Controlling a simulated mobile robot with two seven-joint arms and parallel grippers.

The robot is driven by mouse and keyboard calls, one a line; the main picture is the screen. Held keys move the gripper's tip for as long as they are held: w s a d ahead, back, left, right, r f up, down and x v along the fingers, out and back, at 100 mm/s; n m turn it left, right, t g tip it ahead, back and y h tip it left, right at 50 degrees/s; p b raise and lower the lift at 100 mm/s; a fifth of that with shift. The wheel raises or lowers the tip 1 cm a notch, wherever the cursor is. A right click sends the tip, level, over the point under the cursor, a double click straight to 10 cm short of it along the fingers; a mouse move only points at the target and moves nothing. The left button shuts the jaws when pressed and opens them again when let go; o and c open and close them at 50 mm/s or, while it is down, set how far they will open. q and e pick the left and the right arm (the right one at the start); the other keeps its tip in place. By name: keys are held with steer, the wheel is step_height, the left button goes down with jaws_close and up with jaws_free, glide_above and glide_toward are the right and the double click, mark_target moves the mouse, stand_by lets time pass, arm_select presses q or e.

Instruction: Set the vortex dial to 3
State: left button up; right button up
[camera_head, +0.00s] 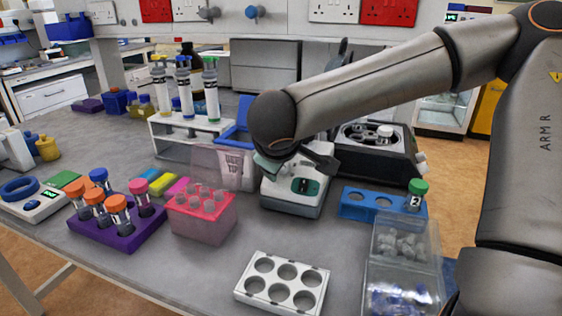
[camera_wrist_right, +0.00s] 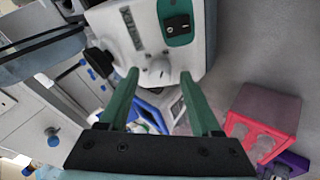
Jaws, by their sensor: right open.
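The vortex mixer (camera_head: 291,196) is a white box with a teal switch panel, standing mid-table in the head view. Its body (camera_wrist_right: 133,30) fills the top middle of the right wrist view, with the black switch on the teal panel (camera_wrist_right: 179,22). The vortex dial (camera_wrist_right: 158,72) is a pale round knob below the panel in that view. My right gripper (camera_wrist_right: 160,75) is open, its two green fingers on either side of the dial in the picture. I cannot tell whether they touch it. The dial's setting is unreadable. In the head view my right arm partly covers the mixer. My left gripper is not in view.
A pink tube rack (camera_head: 202,222) and a purple rack (camera_head: 117,232) stand left of the mixer. A blue rack (camera_head: 356,205) and clear boxes (camera_head: 402,270) are on the right. A white six-hole rack (camera_head: 250,290) is in front. Bare table lies between it and the mixer.

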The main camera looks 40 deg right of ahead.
steer(key=p+v, duration=0.2)
steer(key=v, duration=1)
steer(key=shift+r, duration=0.25)
steer(key=shift+s+a, duration=0.1)
steer(key=shift+s, duration=0.05)
